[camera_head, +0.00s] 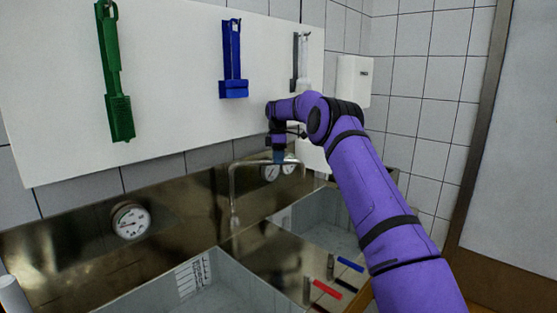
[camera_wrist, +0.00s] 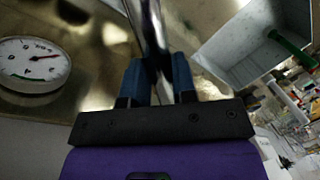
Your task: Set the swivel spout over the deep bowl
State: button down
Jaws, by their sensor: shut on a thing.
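The swivel spout (camera_head: 232,190) is a thin bent metal tube at the sink's back. Its upright part stands left of my gripper, and its top runs across to the right. My gripper (camera_head: 278,158) is shut on this top run. In the wrist view the bright tube (camera_wrist: 150,35) passes between the two blue fingers of my gripper (camera_wrist: 158,75). Two grey bowls are sunk in the steel top: a near left bowl (camera_head: 255,289) with a marked scale on its wall, and a right bowl (camera_head: 335,232) partly behind my arm. I cannot tell which is deeper.
Round gauges sit on the steel back, one at left (camera_head: 130,220) and others behind my gripper. Red (camera_head: 327,289), black and blue (camera_head: 350,264) levers stand on the front right deck. Green (camera_head: 115,80) and blue (camera_head: 233,75) tools hang on the white board above.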

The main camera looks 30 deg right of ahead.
jog(key=c, duration=0.9)
grip_release()
jog(key=shift+c, duration=0.2)
jog(key=shift+r, duration=0.15)
notch_tip(320, 180, up, 7)
jog(key=w, duration=0.1)
jog(key=shift+w+d, duration=0.2)
jog(key=shift+s, duration=0.1)
